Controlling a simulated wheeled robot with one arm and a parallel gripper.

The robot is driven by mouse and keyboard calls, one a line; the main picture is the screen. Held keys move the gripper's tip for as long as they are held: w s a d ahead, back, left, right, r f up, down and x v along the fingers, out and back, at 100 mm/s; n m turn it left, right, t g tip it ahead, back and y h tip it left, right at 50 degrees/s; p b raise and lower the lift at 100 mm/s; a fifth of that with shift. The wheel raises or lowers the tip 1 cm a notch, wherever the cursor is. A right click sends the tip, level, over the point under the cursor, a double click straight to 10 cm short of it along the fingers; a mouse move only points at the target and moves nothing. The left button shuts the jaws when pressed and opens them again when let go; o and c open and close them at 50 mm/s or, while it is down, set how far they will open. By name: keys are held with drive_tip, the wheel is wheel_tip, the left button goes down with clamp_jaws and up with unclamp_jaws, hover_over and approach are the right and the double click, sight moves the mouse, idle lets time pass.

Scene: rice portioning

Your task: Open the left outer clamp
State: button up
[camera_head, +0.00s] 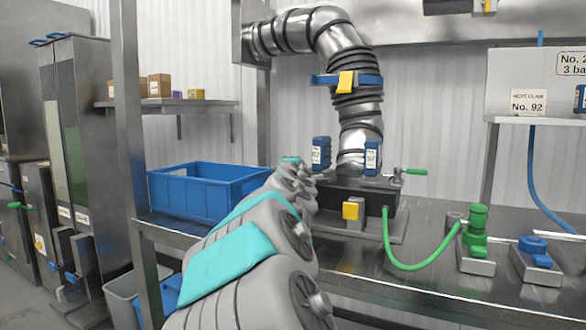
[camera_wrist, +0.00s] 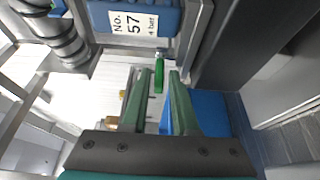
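A green clamp handle (camera_wrist: 159,76) shows in the wrist view, with a metal end at its top, beside a blue block labelled No. 57, 4 bar (camera_wrist: 134,20). My gripper (camera_wrist: 157,75) is open, its two dark green fingers on either side of the handle's line. I cannot tell how deep the handle lies between the fingertips. In the head view my arm reaches to the left side of the dark machine box (camera_head: 352,196) under the metal duct (camera_head: 360,112). The left clamp's handle and my fingers are hidden there. A right clamp with a green handle (camera_head: 415,172) sticks out to the right.
Blue blocks (camera_head: 321,153) stand beside the duct's base. A blue crate (camera_head: 205,190) stands left of my arm. A green hose (camera_head: 410,266) runs from the box to a green valve (camera_head: 477,232). A blue valve (camera_head: 535,250) sits farther right on the metal bench.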

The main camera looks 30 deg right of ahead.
drive_tip(key=v, duration=0.7)
drive_tip(key=shift+s+a+b, duration=0.2)
drive_tip(key=shift+s+b, duration=0.15)
drive_tip(key=shift+b, duration=0.05)
